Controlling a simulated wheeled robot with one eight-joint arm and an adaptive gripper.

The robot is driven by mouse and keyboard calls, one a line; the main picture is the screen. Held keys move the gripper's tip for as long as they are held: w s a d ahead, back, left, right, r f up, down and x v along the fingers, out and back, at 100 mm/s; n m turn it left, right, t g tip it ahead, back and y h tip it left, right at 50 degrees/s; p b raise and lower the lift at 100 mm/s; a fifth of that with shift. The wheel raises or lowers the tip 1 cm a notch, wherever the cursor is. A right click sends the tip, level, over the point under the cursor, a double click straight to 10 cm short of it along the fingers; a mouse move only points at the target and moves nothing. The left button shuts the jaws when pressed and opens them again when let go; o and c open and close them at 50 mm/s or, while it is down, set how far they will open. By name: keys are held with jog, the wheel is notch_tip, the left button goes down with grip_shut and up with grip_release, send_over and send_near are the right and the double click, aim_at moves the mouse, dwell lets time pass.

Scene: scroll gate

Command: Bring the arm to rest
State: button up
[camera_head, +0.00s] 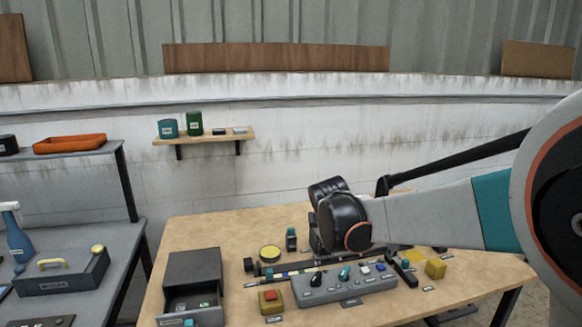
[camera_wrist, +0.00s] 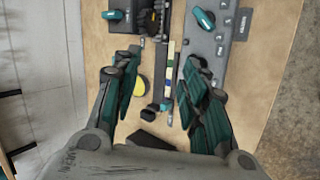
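My arm reaches in from the right in the head view, and its dark wrist (camera_head: 340,222) is over the back of the wooden table (camera_head: 220,228). My gripper (camera_wrist: 161,72) shows in the wrist view, pointing down. Its two teal-padded fingers are spread apart, with nothing held between them. A slide rail with a coloured scale (camera_wrist: 170,75) lies below, in the gap between the fingers. In the head view the fingers are hidden behind the wrist and the things on the table. I cannot tell how high the fingertips are above the rail.
A grey control panel (camera_head: 345,290) with teal and black switches stands in front of the wrist. A yellow-topped disc (camera_head: 270,253), a red-button box (camera_head: 271,301) and a partly open drawer unit (camera_head: 193,272) stand left.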

jog(key=s+d+r+m, duration=0.6)
jog(key=s+d+m, duration=0.1)
jog(key=d, duration=0.3)
jog(key=s+f+m+b, duration=0.5)
jog(key=s+f, duration=0.2)
jog(key=s, duration=0.7)
jog(key=s+f+m+y+b, duration=0.1)
jog(key=s+f+m+b, duration=0.4)
jog(key=s, duration=0.9)
notch_tip(320, 180, down, 3)
jog(key=shift+s+a+f+m+g+b, duration=0.1)
jog(key=shift+s+a+m+g+b, duration=0.2)
jog(key=shift+s+a+m+b, duration=0.15)
